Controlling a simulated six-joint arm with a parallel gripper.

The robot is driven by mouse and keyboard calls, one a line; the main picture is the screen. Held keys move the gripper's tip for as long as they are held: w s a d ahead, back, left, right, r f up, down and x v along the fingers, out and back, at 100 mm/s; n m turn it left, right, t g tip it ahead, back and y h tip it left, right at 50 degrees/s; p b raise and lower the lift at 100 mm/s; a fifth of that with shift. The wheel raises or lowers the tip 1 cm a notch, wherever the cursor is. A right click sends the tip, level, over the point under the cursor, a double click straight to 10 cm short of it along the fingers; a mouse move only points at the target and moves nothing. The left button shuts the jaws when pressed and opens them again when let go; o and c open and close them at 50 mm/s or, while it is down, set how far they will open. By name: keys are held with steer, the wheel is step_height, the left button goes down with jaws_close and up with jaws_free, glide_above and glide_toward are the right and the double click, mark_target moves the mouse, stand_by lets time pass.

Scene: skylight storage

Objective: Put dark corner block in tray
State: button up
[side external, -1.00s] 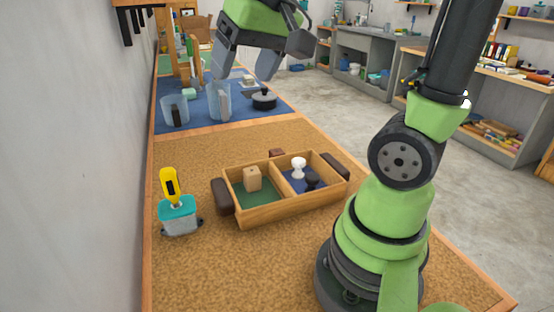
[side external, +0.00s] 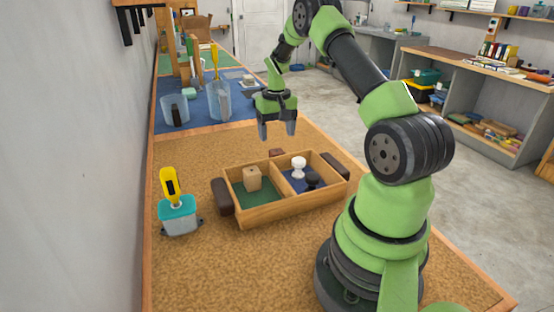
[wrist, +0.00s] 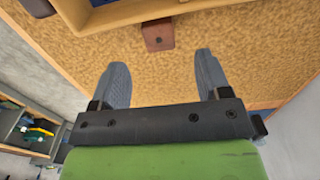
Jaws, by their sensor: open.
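The dark corner block (side external: 277,153) is a small reddish-brown block on the cork-coloured table, just behind the tray's far wall, which hides its lower part. In the wrist view the block (wrist: 158,36) has a dark round spot and sits close against the tray wall; I cannot tell if they touch. The wooden tray (side external: 262,216) has a green and a blue compartment and dark end handles. A light wooden block stands in the green side, a white knob-shaped piece and a black one in the blue side. My gripper (side external: 278,133) is open and empty, pointing down above the block; its fingers (wrist: 161,62) are spread.
A teal-lidded container (side external: 179,215) with a yellow-handled tool stands left of the tray. Behind, on a blue mat (side external: 190,127), stand clear containers (side external: 175,110). A grey wall runs along the left. The table in front of the tray is clear.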

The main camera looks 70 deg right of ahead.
mark_target(277, 151)
step_height(277, 151, down, 7)
steer(key=shift+d+f, duration=0.1)
steer(key=shift+f, duration=0.05)
stand_by(0.4)
steer(key=c, duration=1.1)
